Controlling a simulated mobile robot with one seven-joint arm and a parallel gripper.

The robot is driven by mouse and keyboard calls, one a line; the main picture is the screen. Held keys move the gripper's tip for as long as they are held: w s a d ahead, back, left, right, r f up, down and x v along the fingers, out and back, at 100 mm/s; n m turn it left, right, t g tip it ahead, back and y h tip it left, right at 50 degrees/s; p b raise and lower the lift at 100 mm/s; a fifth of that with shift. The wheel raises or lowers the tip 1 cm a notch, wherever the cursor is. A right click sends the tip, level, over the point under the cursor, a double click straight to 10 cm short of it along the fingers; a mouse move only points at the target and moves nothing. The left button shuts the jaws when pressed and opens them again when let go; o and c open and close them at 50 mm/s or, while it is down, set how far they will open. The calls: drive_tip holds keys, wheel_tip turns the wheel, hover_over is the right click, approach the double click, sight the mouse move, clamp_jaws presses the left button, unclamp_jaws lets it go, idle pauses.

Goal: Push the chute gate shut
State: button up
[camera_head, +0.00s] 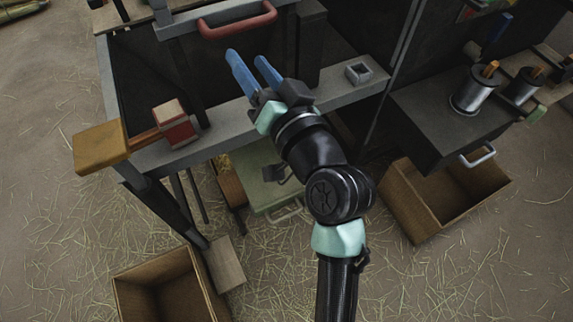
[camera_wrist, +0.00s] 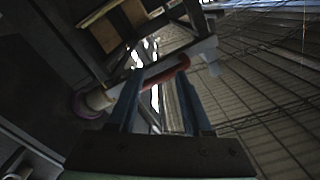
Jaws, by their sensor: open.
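A red handle (camera_head: 238,28) is fixed to a grey crosspiece (camera_head: 178,22) at the top of the head view, which looks like the chute gate. My gripper (camera_head: 247,57) is open, with its two blue fingers spread and pointing toward the handle from just below it in the picture. In the wrist view, the red handle (camera_wrist: 166,73) crosses near the tips of my gripper (camera_wrist: 159,78). Nothing is held between the fingers. I cannot tell whether the fingers touch the handle. How far the gate stands open is unclear.
A grey bench rail (camera_head: 225,122) runs under my gripper. A wooden-handled red block (camera_head: 175,125) sits on its left, and a small square socket (camera_head: 358,73) on its right. A dark cabinet (camera_head: 450,115) stands right. Open boxes (camera_head: 160,275) lie on the strawy floor.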

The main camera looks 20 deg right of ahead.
drive_tip(key=s+d+f+m+g+b, duration=0.1)
drive_tip(key=s+f+m+b, duration=0.2)
drive_tip(key=f, duration=0.7)
drive_tip(key=s+d+f+m+b, duration=0.15)
drive_tip(key=f+b, duration=0.35)
drive_tip(key=f, duration=0.6)
drive_tip(key=s+d+f+m+g+b, duration=0.1)
drive_tip(key=s+f+b, duration=0.3)
drive_tip(key=f, duration=0.6)
drive_tip(key=m+b, duration=0.6)
drive_tip(key=b, duration=0.5)
approach(288, 215)
drive_tip(key=shift+h, duration=0.3)
drive_tip(key=w+b, duration=0.1)
drive_tip(key=w, duration=0.2)
drive_tip(key=w+f+b, duration=0.1)
drive_tip(key=w, duration=0.2)
drive_tip(key=w+f+b, duration=0.1)
drive_tip(key=w, duration=0.3)
drive_tip(key=shift+a+f+b, duration=0.25)
drive_tip(key=shift+a+b, duration=0.15)
clamp_jaws()
